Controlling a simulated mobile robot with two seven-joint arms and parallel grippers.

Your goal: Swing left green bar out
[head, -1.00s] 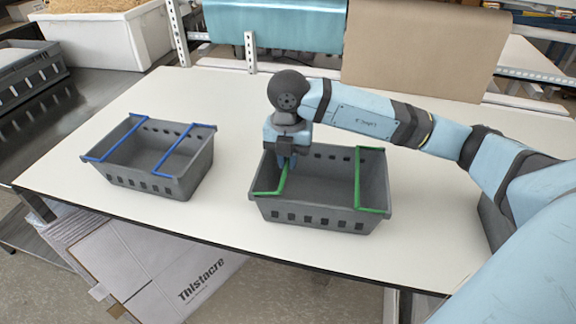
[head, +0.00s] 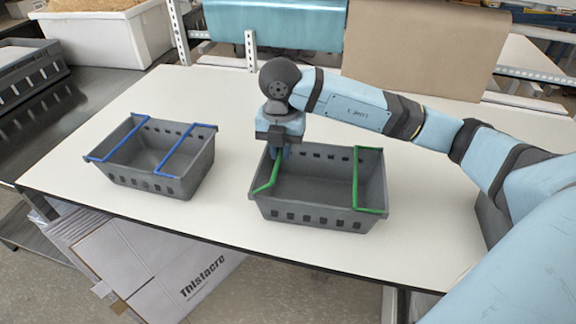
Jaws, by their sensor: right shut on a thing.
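A grey crate (head: 320,216) with two green bars stands on the white table. The left green bar (head: 268,180) runs along the crate's left side, from the back to the front rim. The right green bar (head: 356,180) lies over the inner right part of the crate. My right gripper (head: 278,155) points down at the back left corner of the crate, shut on the left green bar near its back end. The fingertips are partly hidden. My left gripper is not in view.
A second grey crate (head: 150,182) with two blue bars (head: 185,150) stands to the left on the white table (head: 225,222). The table between the crates is clear. A metal rack with teal and brown rolls (head: 425,50) stands behind.

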